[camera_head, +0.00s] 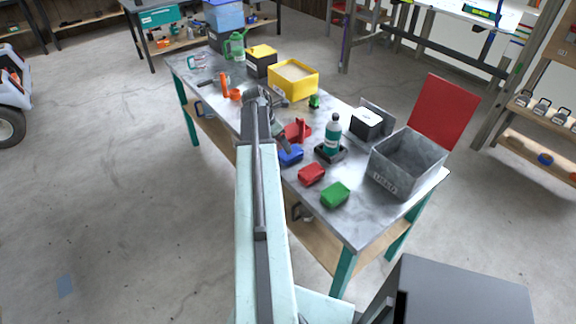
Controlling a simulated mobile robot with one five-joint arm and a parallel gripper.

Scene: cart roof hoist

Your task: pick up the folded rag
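Three small soft-edged pads that look like folded cloths lie in a row on the grey workbench top (360,228): a blue one (291,155), a red one (312,174) and a green one (335,194). I cannot tell which is the folded rag. My arm reaches over the bench from the bottom of the picture.
A bottle (332,135) stands in a black tray right of the pads. An open grey bin (408,163) with a raised red lid (444,110) stands at the right end. A red object (298,130) and a yellow box (293,80) stand farther back.

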